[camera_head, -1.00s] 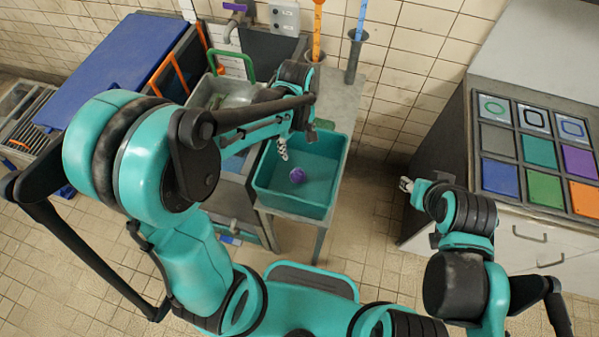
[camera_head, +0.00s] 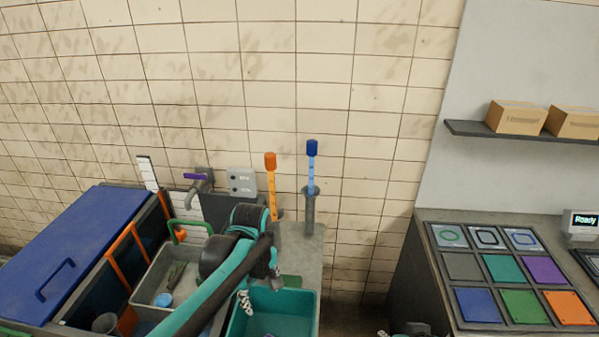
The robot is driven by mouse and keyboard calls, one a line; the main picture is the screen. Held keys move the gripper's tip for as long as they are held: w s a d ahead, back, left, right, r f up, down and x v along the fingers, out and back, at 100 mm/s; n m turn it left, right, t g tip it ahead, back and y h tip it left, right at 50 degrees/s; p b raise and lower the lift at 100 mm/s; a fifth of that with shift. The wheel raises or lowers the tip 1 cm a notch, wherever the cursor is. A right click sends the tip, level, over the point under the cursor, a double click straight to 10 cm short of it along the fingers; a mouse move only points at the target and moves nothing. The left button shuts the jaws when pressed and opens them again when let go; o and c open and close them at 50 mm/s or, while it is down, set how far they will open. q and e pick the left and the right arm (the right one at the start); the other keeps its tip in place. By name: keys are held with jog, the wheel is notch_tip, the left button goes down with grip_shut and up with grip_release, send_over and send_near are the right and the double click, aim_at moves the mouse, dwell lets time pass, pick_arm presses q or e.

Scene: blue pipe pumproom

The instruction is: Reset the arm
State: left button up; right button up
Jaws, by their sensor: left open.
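My left arm comes in from the lower left, and its dark wrist reaches over the teal bin (camera_head: 300,305). My left gripper (camera_head: 259,294) is open above the bin's left part, with a pale finger at its left side. I see nothing held between its fingers. Only a small bit of my right arm's end (camera_head: 408,329) shows at the bottom edge, right of the bin, so its jaws cannot be judged. The bin's front is cut off by the frame.
A grey sink basin (camera_head: 146,284) with a green handle lies left of the bin, beside a blue lid (camera_head: 70,250). Orange (camera_head: 270,185) and blue-topped (camera_head: 312,165) tools stand behind. A counter with coloured tiles (camera_head: 503,268) is at right, under a shelf with boxes (camera_head: 516,117).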

pick_arm(q)
jog(key=s+a+f+m+t+b, duration=0.1)
jog(key=s+a+m+t+b, duration=0.1)
jog(key=s+m, duration=0.3)
jog(key=s+a+f+m+t+b, duration=0.2)
jog(key=s+m+t+b, duration=0.1)
jog(key=s+m+t, duration=0.2)
jog(key=shift+s+a+m, duration=0.2)
jog(key=shift+a+m, duration=0.1)
jog(key=shift+m, duration=0.1)
